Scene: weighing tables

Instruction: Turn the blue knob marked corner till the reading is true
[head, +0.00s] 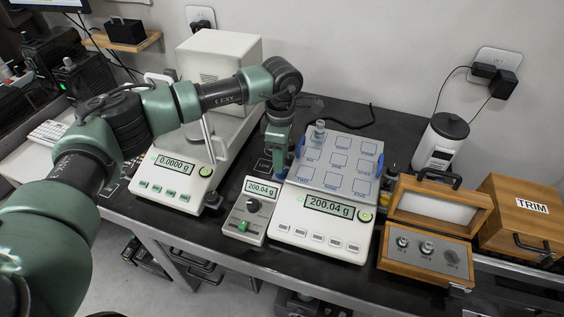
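The balance (318,222) in the middle has a display (329,207) that reads 200.04 g. Its pale pan (340,163) is marked with blue-lined squares. A metal weight (319,130) stands at the pan's far left corner. A small blue part (281,172), seemingly the corner knob, shows at the balance's left side, just under my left gripper (277,158). The gripper points down there and hides part of it; I cannot tell whether the fingers touch it or are closed. My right gripper is out of view.
Left stands a balance (173,180) reading 0.0000 g. Right are an open wooden weight box (428,250), a white canister (440,145) and a wooden box marked TRIM (520,215).

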